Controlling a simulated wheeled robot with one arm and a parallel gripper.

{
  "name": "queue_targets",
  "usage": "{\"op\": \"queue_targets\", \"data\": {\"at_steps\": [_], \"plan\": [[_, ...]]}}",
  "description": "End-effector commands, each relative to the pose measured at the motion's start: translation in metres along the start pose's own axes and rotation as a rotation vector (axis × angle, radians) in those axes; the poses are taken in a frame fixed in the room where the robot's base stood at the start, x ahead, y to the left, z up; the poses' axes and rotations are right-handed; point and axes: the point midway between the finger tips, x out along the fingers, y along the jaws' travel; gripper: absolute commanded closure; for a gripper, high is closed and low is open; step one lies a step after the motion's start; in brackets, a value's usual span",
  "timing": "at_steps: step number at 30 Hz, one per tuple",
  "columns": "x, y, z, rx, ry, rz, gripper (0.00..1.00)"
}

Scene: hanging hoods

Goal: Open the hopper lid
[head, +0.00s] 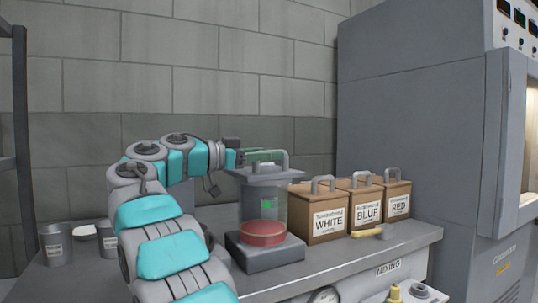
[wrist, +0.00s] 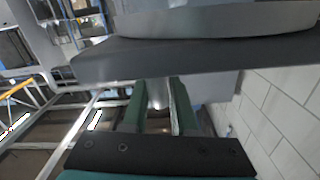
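The hopper (head: 273,208) is a clear cylinder on a dark base, with red material low inside. Its grey lid (head: 262,176) lies flat on top, with an arched grey handle (head: 285,161). My gripper (head: 264,156) is at the lid handle, its green fingers level just above the lid. In the wrist view, my two fingers (wrist: 159,108) are apart, with the pale grey handle (wrist: 159,92) between them. The lid's edge (wrist: 200,58) crosses the top of that view. I cannot tell whether the fingers press on the handle.
Wooden boxes labelled WHITE (head: 328,222), BLUE (head: 368,212) and RED (head: 398,204) stand right of the hopper. A yellow-handled tool (head: 368,233) lies before them. Metal cups (head: 55,245) stand at the left. A tall grey cabinet (head: 425,110) stands at the right.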

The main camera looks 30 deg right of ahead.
Motion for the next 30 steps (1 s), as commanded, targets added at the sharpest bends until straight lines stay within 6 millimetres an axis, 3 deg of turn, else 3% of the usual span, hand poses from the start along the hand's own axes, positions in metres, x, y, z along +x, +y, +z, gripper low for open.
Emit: {"op": "queue_targets", "data": {"at_steps": [1, 6, 30], "plan": [[0.0, 0.0, 0.0, 0.0, 0.0, 0.0, 0.81], [-0.0001, -0.0002, 0.0003, -0.001, 0.0, 0.0, 1.0], [-0.0002, -0.0004, 0.0007, -0.001, -0.001, 0.0, 1.0]]}}
